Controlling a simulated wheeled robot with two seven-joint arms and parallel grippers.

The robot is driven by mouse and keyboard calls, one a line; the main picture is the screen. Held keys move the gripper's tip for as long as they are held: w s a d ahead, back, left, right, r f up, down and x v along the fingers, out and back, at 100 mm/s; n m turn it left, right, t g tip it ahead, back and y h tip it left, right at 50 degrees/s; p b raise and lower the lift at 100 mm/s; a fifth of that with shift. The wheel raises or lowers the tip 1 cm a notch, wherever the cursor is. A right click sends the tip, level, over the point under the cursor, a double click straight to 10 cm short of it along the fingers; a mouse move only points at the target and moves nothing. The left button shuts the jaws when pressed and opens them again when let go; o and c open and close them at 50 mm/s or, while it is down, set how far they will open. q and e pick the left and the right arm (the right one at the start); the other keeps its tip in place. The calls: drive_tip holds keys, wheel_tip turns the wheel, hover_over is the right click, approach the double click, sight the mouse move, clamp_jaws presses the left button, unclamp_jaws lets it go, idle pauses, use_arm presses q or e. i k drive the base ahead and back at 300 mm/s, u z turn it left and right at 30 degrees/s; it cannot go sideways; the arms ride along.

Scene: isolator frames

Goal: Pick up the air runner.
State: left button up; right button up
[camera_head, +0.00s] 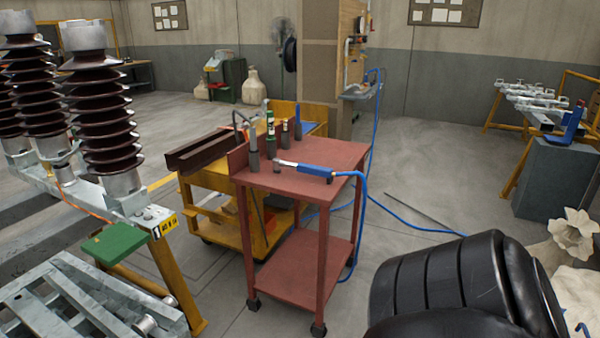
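The air runner (308,168) is a tool with a blue body and a thin metallic front end. It lies on the top shelf of a red two-level cart (285,184). Its metallic end points left, and a blue hose (363,210) leaves its right end, hangs over the cart's right edge and runs down beside the cart. Neither of my grippers is in view, so nothing is seen touching the tool.
A yellow cart (222,190) stands close behind the red cart. Tall brown insulators (103,110) stand left. A large black grooved rounded object (455,285) fills the lower right. Floor right of the cart is mostly clear, except for hose.

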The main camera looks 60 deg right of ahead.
sight(319, 171)
drive_tip(key=z, duration=2.55)
drive_tip(key=i, duration=0.75)
drive_tip(key=z, duration=0.35)
drive_tip(key=i, duration=1.2)
drive_tip(key=u, duration=0.55)
